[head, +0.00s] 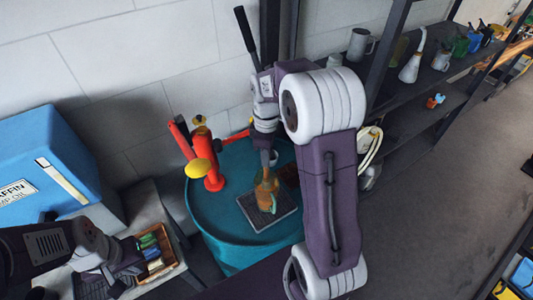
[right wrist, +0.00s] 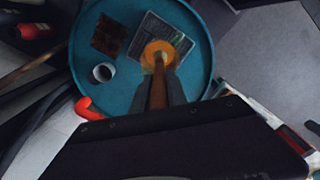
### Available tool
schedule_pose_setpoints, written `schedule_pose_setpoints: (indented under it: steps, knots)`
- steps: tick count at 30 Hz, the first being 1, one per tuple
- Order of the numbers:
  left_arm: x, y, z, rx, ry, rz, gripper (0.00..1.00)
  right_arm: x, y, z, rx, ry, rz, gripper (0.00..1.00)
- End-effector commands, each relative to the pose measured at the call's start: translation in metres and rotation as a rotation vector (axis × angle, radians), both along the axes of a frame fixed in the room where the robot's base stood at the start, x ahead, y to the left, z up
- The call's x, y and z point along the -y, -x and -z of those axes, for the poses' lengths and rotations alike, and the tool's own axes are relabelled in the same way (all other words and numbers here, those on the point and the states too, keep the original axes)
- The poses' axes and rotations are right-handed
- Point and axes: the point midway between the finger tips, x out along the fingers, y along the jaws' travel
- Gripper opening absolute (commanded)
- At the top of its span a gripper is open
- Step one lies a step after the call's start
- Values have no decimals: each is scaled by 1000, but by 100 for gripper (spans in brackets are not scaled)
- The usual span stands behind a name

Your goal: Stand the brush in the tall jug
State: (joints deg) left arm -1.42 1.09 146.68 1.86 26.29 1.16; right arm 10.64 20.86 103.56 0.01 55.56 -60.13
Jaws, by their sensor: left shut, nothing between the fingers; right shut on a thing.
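The tall jug (head: 267,196), amber-brown with a handle, stands on a grey grate on the teal drum top. My right gripper (head: 264,146) is above it, shut on the brush (head: 265,160), whose brown shaft points down at the jug. In the right wrist view the brush (right wrist: 158,92) runs from between my fingers (right wrist: 160,88) to the orange round of the jug (right wrist: 152,52). Its lower end meets the jug's mouth; how deep it sits I cannot tell. My left gripper (head: 122,284) is shut and empty at the lower left.
The teal drum (head: 222,232) also bears a red-orange device with yellow knobs (head: 204,165), the grate (head: 247,212), a dark brown block (right wrist: 108,35) and a small pale cup (right wrist: 103,73). A wooden tray (head: 172,262) of coloured items lies left. Shelves with vessels stand right.

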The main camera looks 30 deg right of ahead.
Motion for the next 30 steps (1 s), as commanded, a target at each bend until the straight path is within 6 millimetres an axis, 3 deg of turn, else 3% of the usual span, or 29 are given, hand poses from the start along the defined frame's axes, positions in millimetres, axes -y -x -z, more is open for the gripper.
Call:
schedule_pose_setpoints:
  steps: [12, 28, 29, 30]
  knots:
    - [0, 0, 29, 0, 0, 0, 0, 0, 0, 42, -1, -1, 0, 0]
    - [0, 0, 34, 0, 0, 0, 0, 0, 0, 51, 0, 0, 0, 0]
    - [0, 0, 34, 0, 0, 0, 0, 0, 0, 51, 0, 0, 0, 27]
    - [0, 0, 34, 0, 0, 0, 0, 0, 0, 50, 0, 0, 0, 38]
